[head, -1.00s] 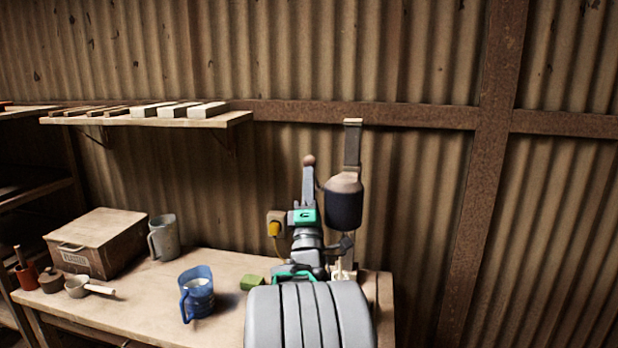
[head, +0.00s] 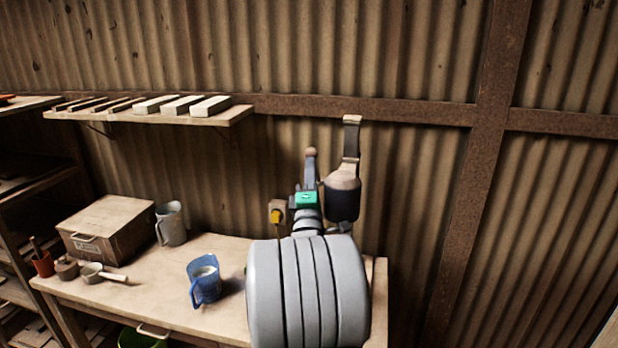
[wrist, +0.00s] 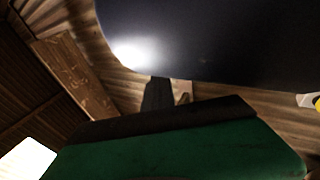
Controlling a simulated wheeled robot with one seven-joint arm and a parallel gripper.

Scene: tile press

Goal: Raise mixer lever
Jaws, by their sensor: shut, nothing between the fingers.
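The mixer's dark, rounded motor body (head: 342,200) hangs from a metal bracket on the corrugated wall, behind the bench. It fills the top of the wrist view (wrist: 210,35). A grey upright lever with a brown knob (head: 310,158) stands just left of the motor; whether it belongs to the mixer is hard to tell. My arm rises in front and hides the lower part of the mixer. My gripper, a green and black shape (wrist: 165,118), shows at the bottom of the wrist view, shut and empty, just under the motor body. Contact with the lever is not visible.
The bench (head: 225,255) holds a blue jug (head: 204,281), a grey pitcher (head: 171,226) and a wooden box (head: 104,229). A yellow-fronted switch box (head: 277,213) is on the wall left of the mixer. A shelf (head: 220,118) with pale bars hangs above the bench. The wall at right is clear.

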